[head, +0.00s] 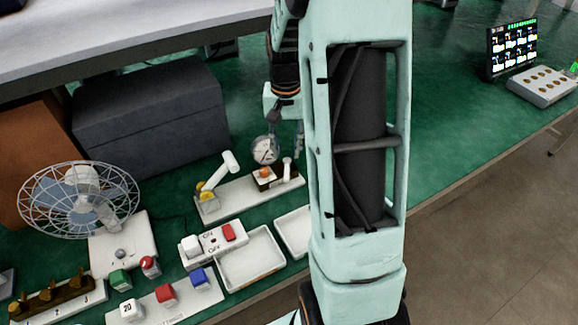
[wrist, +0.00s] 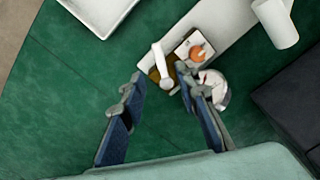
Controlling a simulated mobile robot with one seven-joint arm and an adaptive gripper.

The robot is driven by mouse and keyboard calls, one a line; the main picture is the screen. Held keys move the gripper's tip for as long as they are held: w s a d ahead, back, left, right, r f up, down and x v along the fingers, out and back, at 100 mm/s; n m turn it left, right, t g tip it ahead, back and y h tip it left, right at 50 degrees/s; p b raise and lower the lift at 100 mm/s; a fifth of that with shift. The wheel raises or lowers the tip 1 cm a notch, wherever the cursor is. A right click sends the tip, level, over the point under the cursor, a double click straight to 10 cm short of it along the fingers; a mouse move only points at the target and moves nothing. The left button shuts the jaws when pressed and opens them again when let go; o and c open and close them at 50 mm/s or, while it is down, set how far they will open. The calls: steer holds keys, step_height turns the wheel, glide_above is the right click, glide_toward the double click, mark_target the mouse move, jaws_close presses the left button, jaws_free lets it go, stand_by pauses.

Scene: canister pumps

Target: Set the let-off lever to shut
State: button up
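The let-off lever (head: 287,168) is a small white lever on a dark brown block, at the right end of a long white base plate. In the wrist view the lever (wrist: 161,62) lies just beyond my fingertips, its lower end close to the right one. An orange knob (wrist: 196,52) and a round dial gauge (wrist: 214,88) are beside it; the gauge (head: 265,149) also shows in the head view. My gripper (wrist: 160,84) is open and empty, with its fingers spread above the table. In the head view my arm hides part of the gripper (head: 286,128).
The pump's large white handle (head: 222,170) stands at the plate's left end. White trays (head: 250,262), a switch box (head: 215,241), a fan (head: 80,200) and colored buttons lie to the left and front. A dark grey box (head: 150,110) stands behind. Green tabletop right of my arm is largely clear.

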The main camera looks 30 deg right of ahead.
mark_target(287, 172)
step_height(287, 172, down, 8)
steer(key=shift+f, duration=0.1)
stand_by(0.4)
jaws_close()
